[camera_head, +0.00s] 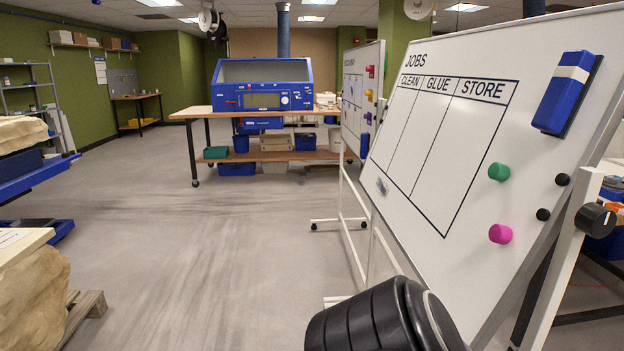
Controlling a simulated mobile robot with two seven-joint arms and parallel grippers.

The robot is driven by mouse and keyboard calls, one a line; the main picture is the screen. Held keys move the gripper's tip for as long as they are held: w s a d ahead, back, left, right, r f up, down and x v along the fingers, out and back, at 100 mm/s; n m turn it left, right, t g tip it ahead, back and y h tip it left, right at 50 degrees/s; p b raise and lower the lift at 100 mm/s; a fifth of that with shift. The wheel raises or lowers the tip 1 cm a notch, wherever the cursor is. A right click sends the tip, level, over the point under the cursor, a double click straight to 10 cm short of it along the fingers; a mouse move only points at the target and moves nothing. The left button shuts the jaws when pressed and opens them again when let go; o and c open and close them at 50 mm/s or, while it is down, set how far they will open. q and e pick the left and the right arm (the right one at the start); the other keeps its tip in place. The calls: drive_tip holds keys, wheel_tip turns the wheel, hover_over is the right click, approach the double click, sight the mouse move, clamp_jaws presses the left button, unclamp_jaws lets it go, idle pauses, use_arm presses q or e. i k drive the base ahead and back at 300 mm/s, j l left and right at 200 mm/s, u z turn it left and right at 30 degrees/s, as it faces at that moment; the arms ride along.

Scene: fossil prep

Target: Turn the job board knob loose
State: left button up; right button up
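The job board (440,180) is a tilted whiteboard on the right, headed JOBS, with columns CLEAN, GLUE and STORE. A black knob (595,219) with a pale mark on its face sits on the white upright of the board's stand, beside the board's right edge. Nothing is touching the knob. I cannot tell how tight it is. Neither of my grippers shows in this view. A black ridged link of my own arm rises at the bottom middle, in front of the board's lower edge.
A green magnet (498,172), a magenta magnet (500,234) and a blue eraser (565,92) are on the board. A second whiteboard (352,110) stands behind it. A blue cabinet (262,86) is on a far table. Open floor (220,260) lies left of the board.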

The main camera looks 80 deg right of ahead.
sight(597, 221)
drive_tip(key=k+l+u, duration=0.1)
drive_tip(key=k+u, duration=0.55)
drive_tip(key=k+l+z, duration=0.1)
drive_tip(key=k, duration=0.25)
drive_tip(key=k+l+z, duration=0.1)
drive_tip(key=k, duration=0.25)
